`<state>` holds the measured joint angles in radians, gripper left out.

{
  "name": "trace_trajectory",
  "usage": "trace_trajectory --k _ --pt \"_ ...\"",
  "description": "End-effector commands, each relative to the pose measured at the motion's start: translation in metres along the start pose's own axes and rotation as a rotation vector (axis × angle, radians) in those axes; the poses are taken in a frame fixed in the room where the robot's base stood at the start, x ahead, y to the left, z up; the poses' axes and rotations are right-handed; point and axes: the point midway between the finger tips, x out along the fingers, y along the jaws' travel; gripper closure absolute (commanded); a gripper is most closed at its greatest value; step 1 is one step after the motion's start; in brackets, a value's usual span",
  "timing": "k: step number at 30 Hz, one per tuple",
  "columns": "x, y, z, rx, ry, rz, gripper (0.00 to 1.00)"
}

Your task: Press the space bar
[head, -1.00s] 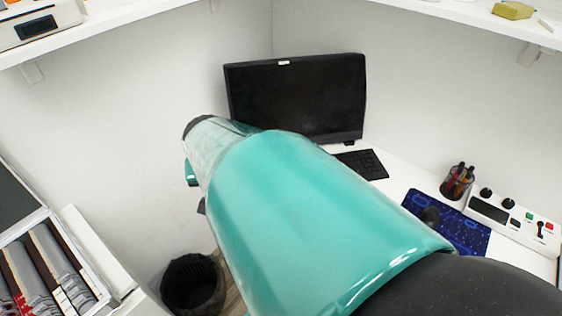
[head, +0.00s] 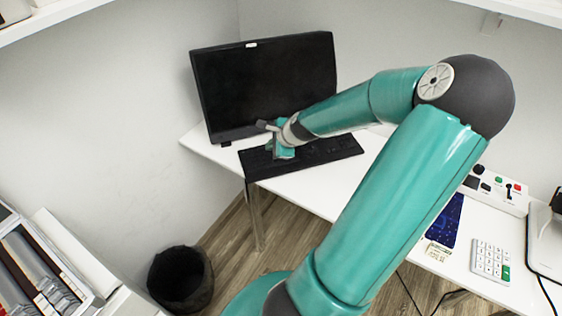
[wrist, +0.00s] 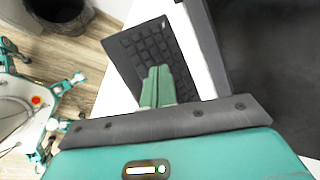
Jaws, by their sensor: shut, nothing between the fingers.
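The black keyboard (head: 335,150) lies on the white desk in front of the monitor. My gripper (head: 282,153) is over the left part of the keyboard in the head view. In the wrist view, the two green fingers of my gripper (wrist: 158,72) are shut together with nothing between them. Their tips overlap the keyboard (wrist: 150,42) and hide some keys. I cannot tell whether the tips touch a key. I cannot make out the space bar in either view.
The black monitor (head: 265,85) stands close behind the keyboard. A white control box (head: 500,190), a blue mat (head: 446,218) and a white keypad (head: 490,260) lie on the desk to the right. A black bin (head: 180,280) stands on the floor.

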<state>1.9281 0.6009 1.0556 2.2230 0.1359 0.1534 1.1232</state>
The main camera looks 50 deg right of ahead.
Motion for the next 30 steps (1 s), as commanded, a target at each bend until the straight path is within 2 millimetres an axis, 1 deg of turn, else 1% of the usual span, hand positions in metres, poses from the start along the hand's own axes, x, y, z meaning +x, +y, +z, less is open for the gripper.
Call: trace_trajectory --k 1,3,7,20,23,30 --pt "-0.005 -0.007 -0.014 0.078 -0.010 -0.041 1.00" --pt "-0.011 -0.016 -0.027 0.154 -0.019 -0.086 1.00" --pt "-0.018 -0.025 -0.039 0.225 -0.028 -0.130 1.00" --pt "-0.016 -0.024 -0.041 0.232 -0.029 -0.134 1.00" --pt "-0.011 -0.021 -0.043 0.232 -0.030 -0.132 1.00" --pt "0.013 -0.005 -0.053 0.233 -0.031 -0.131 1.00"
